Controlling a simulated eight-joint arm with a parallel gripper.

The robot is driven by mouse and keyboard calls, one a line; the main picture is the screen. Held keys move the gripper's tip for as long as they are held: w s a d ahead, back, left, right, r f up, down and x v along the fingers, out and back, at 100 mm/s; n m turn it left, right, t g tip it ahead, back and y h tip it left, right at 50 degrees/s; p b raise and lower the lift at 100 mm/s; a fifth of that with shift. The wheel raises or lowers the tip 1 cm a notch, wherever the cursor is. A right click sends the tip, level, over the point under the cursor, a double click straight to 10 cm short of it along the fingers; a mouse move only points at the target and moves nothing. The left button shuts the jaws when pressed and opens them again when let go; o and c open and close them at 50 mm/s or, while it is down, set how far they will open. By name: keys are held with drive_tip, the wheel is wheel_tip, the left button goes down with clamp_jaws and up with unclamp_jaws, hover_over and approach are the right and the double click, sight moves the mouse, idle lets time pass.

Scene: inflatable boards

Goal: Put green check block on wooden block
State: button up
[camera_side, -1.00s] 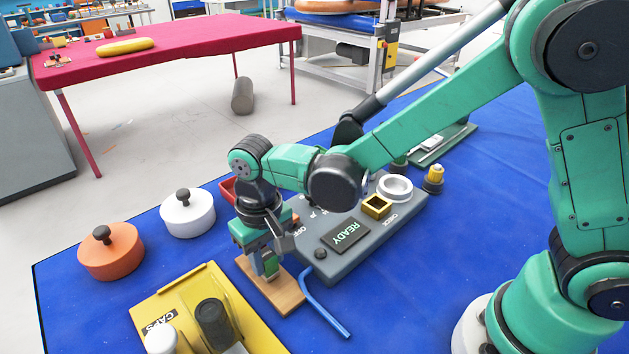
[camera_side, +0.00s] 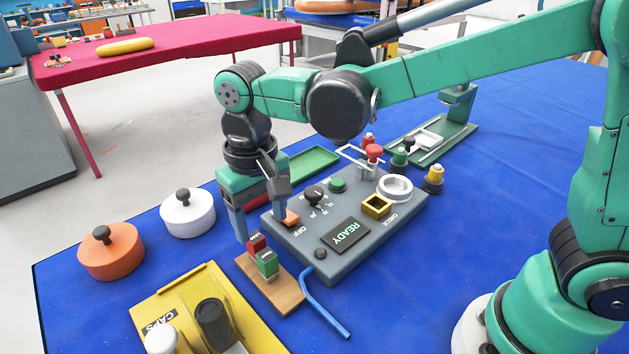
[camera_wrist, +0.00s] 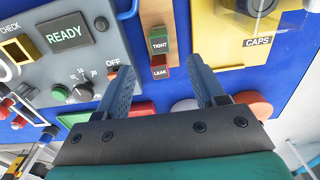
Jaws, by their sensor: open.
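The green check block (camera_side: 267,263), labelled TIGHT in the wrist view (camera_wrist: 159,40), stands on the wooden block (camera_side: 286,292). The wood also shows in the wrist view (camera_wrist: 155,12). A red block (camera_side: 256,243) labelled LEAK is right beside the green one, toward the back end of the wood; in the wrist view it is nearer my fingers (camera_wrist: 160,67). My gripper (camera_side: 262,218) is open and empty, above the blocks. Its two fingers spread on either side of the red block in the wrist view, with nothing between them touching.
A grey control panel (camera_side: 318,256) with a READY display is just right of the wood. A blue bent rod (camera_side: 325,312) lies in front. A yellow CAPS tray (camera_side: 178,290) is at front left. An orange pot (camera_side: 110,255) and a white pot (camera_side: 187,216) stand left.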

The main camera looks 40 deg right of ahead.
sight(268, 255)
wheel_tip(268, 255, up, 4)
drive_tip(key=s+d+t, duration=0.2)
drive_tip(key=d+t, duration=0.1)
drive_tip(key=d, duration=0.4)
drive_tip(key=s+d+f+t, duration=0.1)
drive_tip(key=s+d+t, duration=0.2)
drive_tip(key=d, duration=0.4)
drive_tip(key=shift+s+d+f+t, duration=0.15)
drive_tip(key=shift+d+f+t, duration=0.15)
drive_tip(key=shift+t, duration=0.3)
